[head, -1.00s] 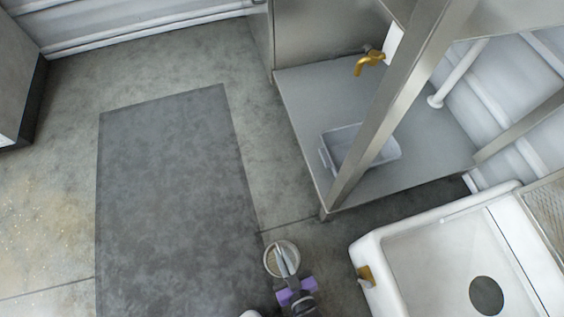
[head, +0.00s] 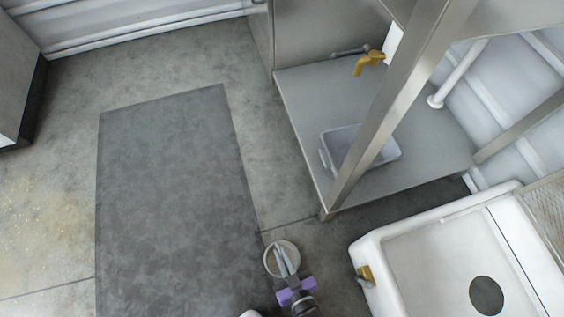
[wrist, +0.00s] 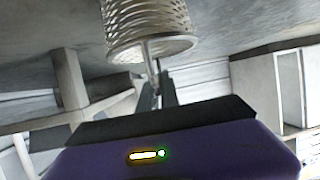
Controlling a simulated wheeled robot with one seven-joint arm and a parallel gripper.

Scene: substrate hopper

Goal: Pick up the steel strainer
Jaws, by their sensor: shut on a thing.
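The steel strainer (wrist: 150,22) is a round mesh basket with a rim and a thin handle. In the wrist view it is at the top centre, beyond my gripper (wrist: 158,90), whose fingers are shut on its handle. In the head view the strainer (head: 281,259) shows as a small round shape at the bottom centre, with my gripper (head: 286,262) over it. It is held above the floor near the right edge of the dark mat. The fingers hide part of the handle and basket.
A white sink basin (head: 440,262) with a dark round hole is at the lower right.

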